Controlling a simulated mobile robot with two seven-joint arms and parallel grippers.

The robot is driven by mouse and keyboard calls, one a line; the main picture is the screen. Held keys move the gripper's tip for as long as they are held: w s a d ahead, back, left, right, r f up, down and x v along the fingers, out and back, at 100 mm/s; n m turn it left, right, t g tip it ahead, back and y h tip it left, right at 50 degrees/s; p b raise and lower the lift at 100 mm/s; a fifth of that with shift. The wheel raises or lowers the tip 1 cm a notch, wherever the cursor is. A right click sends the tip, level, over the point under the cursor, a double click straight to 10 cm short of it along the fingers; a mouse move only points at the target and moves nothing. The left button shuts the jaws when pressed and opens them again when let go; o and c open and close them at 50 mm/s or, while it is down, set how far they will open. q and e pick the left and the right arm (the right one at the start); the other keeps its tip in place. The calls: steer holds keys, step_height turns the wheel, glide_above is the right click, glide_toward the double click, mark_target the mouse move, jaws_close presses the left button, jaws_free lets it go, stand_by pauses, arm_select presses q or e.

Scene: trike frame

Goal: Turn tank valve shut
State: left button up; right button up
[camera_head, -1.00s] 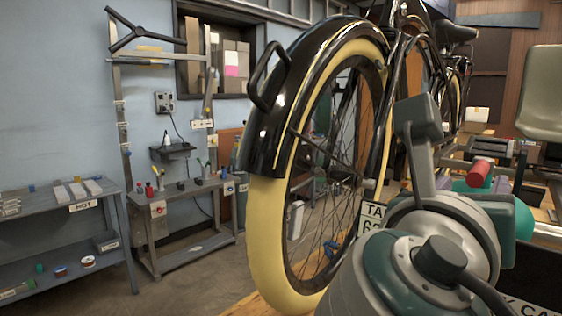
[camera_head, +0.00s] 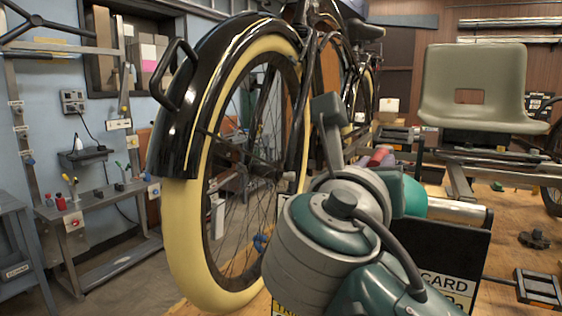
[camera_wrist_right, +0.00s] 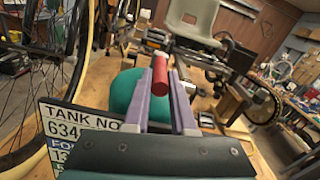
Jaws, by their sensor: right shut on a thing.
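The valve's red cylindrical handle (camera_wrist_right: 159,76) is between the two purple fingers of my right gripper (camera_wrist_right: 160,90) in the wrist view. The gripper is shut on it. In the head view the red handle (camera_head: 379,156) shows only partly, behind my right wrist, with the right gripper (camera_head: 370,160) mostly hidden. The green rounded tank (camera_wrist_right: 124,95) lies just left of and below the fingers in the wrist view. It also shows in the head view (camera_head: 413,197). The valve body is hidden. My left gripper is not in view.
A bicycle wheel with a cream tyre (camera_head: 185,240) stands close left of my right arm. A white "TANK NO" plate (camera_wrist_right: 80,122) is below the gripper. A grey-green seat (camera_head: 475,85) is behind at the right. A black board (camera_head: 455,250) is at lower right.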

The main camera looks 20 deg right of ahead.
jaws_close()
stand_by(0.3)
stand_by(0.6)
